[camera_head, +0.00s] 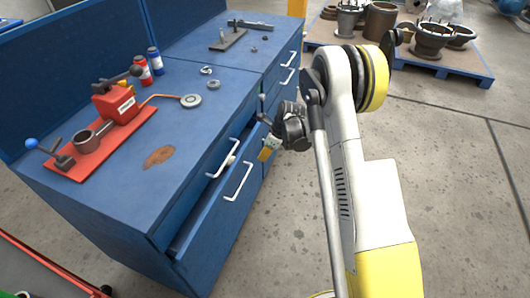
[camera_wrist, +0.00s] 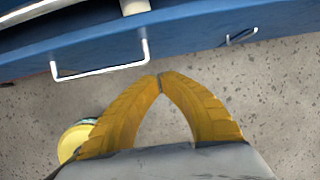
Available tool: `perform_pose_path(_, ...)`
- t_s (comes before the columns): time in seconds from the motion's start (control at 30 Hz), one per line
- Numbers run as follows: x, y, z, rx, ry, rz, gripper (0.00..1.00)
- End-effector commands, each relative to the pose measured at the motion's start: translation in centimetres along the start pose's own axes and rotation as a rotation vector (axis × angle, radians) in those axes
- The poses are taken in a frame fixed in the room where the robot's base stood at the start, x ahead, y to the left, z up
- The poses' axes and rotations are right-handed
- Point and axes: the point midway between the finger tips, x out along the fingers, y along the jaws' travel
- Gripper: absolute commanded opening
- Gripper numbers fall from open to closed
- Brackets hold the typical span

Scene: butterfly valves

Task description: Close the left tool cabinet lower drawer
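The left tool cabinet (camera_head: 130,215) is blue, with a worktop. Its lower drawer (camera_head: 218,225) is pulled out, its front standing proud of the upper drawer and a dark gap showing behind it. The lower drawer has a white bar handle (camera_head: 239,183). In the wrist view, a blue drawer front (camera_wrist: 185,38) with a white handle (camera_wrist: 100,72) crosses the top. My gripper (camera_head: 265,154) is beside the drawer's right end. In the wrist view its yellow fingers (camera_wrist: 160,77) meet at the tips with nothing seen between them, just short of the blue front.
A second blue cabinet (camera_head: 278,80) adjoins behind. The worktop holds a red valve fixture (camera_head: 110,115), two small cans (camera_head: 155,60) and metal parts. A pallet of pipe fittings (camera_head: 440,65) stands at upper right. Grey floor lies open to the right. A red-edged cart (camera_head: 50,268) is at lower left.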

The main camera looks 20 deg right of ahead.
Motion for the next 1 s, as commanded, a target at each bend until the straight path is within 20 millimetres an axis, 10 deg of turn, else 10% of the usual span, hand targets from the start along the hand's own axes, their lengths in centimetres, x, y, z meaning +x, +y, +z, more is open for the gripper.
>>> perform_pose_path(0.17,3.7,0.1,0.4,-0.003,-0.001,0.000,0.00)
perform_pose_path(1.0,5.0,0.0,5.2,-0.003,0.001,0.000,0.00)
